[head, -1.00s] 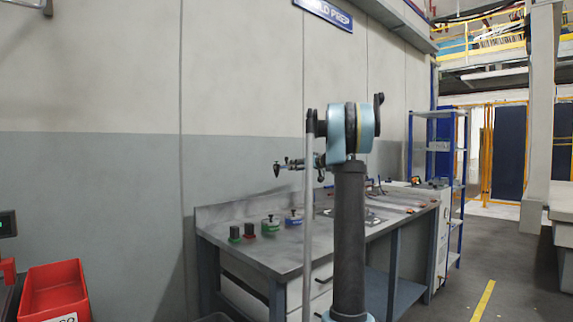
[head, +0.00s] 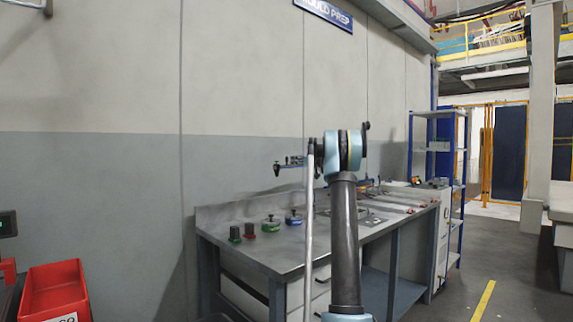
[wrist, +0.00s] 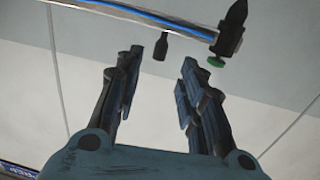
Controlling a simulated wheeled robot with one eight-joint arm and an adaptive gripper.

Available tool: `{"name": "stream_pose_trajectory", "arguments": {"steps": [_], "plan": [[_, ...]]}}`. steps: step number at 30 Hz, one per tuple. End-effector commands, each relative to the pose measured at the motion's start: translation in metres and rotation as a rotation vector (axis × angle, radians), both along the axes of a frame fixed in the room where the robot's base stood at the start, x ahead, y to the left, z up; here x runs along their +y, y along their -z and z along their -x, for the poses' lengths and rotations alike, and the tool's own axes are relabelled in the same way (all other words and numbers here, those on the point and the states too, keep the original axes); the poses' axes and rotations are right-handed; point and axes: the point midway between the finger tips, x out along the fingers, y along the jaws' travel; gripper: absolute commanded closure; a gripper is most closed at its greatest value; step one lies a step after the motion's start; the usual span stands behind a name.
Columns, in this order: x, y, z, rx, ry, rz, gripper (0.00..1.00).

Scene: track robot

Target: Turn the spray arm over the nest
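The spray arm (head: 290,163) is a thin horizontal rod above the bench in the head view, with a dark pointed nozzle at its left end. In the wrist view, the rod (wrist: 150,18) crosses the top, with the black nozzle (wrist: 230,32), a green knob under it and a short dark handle (wrist: 162,46) hanging down. My gripper (wrist: 160,62) is open and empty. The handle is just beyond the gap between its fingertips, apparently not touched. My arm hides the gripper in the head view. Flat metal plates on the bench (head: 370,219) may be the nest; I cannot tell.
The grey workbench (head: 250,250) stands against the wall. A red bin (head: 55,292) is at lower left. A blue shelf rack (head: 437,150) stands beyond the bench.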

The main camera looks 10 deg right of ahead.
Motion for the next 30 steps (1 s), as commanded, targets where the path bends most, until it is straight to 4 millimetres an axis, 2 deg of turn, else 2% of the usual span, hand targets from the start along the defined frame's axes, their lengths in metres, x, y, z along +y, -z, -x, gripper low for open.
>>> {"name": "stream_pose_trajectory", "arguments": {"steps": [6, 15, 21, 30], "plan": [[0.020, 0.000, -0.033, 0.000, -0.001, 0.000, 0.64], [0.042, 0.000, -0.069, 0.000, -0.001, 0.000, 0.64], [0.050, 0.000, -0.082, 0.000, -0.001, 0.000, 0.64], [0.052, 0.000, -0.085, 0.000, 0.000, 0.000, 0.64]]}}
